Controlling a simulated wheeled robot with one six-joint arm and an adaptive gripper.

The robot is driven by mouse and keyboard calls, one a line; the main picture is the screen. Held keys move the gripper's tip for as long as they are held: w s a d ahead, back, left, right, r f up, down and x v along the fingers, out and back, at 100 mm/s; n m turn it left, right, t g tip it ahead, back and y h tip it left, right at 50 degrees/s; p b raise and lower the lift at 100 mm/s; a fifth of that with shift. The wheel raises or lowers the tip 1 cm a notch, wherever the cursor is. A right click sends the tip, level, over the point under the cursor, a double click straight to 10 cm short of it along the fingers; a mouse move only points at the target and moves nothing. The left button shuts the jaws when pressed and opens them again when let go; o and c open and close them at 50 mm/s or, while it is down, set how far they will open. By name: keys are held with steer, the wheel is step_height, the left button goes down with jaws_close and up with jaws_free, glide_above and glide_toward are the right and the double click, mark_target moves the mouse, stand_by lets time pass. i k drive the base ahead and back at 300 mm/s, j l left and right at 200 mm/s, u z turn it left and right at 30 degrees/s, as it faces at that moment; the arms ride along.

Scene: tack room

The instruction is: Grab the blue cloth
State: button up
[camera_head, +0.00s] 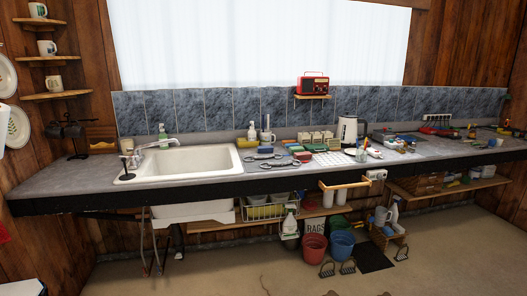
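A small blue item (266,150) lies on the grey counter (85,179), just right of the white sink (180,163). It may be the blue cloth, but it is too small here to be sure. Green and red items (294,148) lie close to its right, and grey metal pieces lie in front of it. My gripper is not in view.
Bottles (252,131) stand behind the blue item. A wooden rail (345,184) sticks out at the front edge. Buckets (313,247) stand below. The floor in front is clear.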

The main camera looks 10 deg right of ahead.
mark_target(265, 149)
steer(key=i+l, duration=0.15)
steer(key=i, duration=0.3)
steer(key=i+l, duration=0.15)
steer(key=i, duration=0.25)
steer(key=i+l, duration=0.15)
steer(key=i, duration=0.3)
